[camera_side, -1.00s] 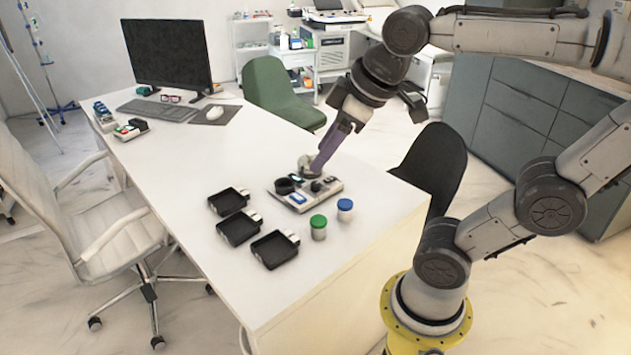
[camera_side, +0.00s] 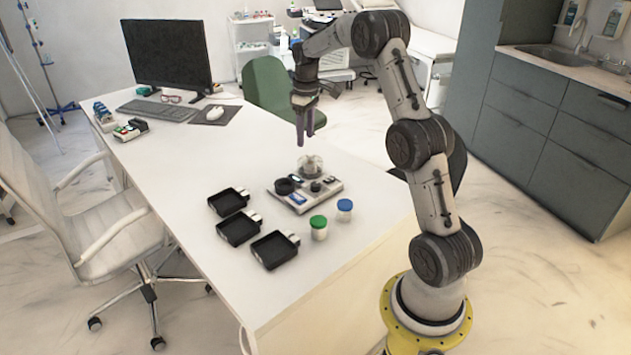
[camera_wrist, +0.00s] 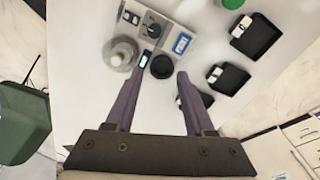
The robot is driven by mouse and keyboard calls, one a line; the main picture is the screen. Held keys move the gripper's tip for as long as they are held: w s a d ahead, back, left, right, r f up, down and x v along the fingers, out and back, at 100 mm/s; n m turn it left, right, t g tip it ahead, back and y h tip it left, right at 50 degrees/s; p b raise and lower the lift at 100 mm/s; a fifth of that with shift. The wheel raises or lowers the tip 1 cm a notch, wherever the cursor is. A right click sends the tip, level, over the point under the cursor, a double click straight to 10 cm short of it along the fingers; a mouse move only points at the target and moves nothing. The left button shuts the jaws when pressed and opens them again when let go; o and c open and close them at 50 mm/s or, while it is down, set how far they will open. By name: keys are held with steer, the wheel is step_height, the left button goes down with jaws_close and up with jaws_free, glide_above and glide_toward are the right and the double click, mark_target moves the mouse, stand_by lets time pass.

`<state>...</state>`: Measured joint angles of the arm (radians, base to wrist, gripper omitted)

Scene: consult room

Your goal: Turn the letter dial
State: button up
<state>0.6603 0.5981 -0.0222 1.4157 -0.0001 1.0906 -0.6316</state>
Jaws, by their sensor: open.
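A grey device panel (camera_side: 332,188) lies on the white desk; it also shows in the wrist view (camera_wrist: 185,28). On it are a small dark dial with a pointer (camera_wrist: 153,30), a round black part (camera_wrist: 162,67), a small lit display (camera_wrist: 145,58) and a blue-and-white label (camera_wrist: 181,43). A clear domed part (camera_side: 310,164) sits at its far edge. I cannot read letters on the dial. My gripper (camera_side: 305,137) is open and empty, pointing down above and behind the panel, apart from it. In the wrist view the dial lies beyond the fingertips (camera_wrist: 160,76).
Several black trays (camera_side: 238,229) lie left of the panel. A green-lidded jar (camera_side: 319,228) and a blue-lidded jar (camera_side: 345,210) stand in front of it. A monitor (camera_side: 167,54) and keyboard (camera_side: 158,110) are at the far end. The desk middle is clear.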

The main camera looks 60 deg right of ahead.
mark_target(315, 184)
steer(key=shift+m, duration=0.3)
steer(key=f, duration=0.5)
steer(key=s+d+f, duration=0.1)
steer(key=f, duration=0.5)
steer(key=s+d+f, duration=0.1)
steer(key=f, duration=0.5)
steer(key=shift+r, duration=0.1)
jaws_close()
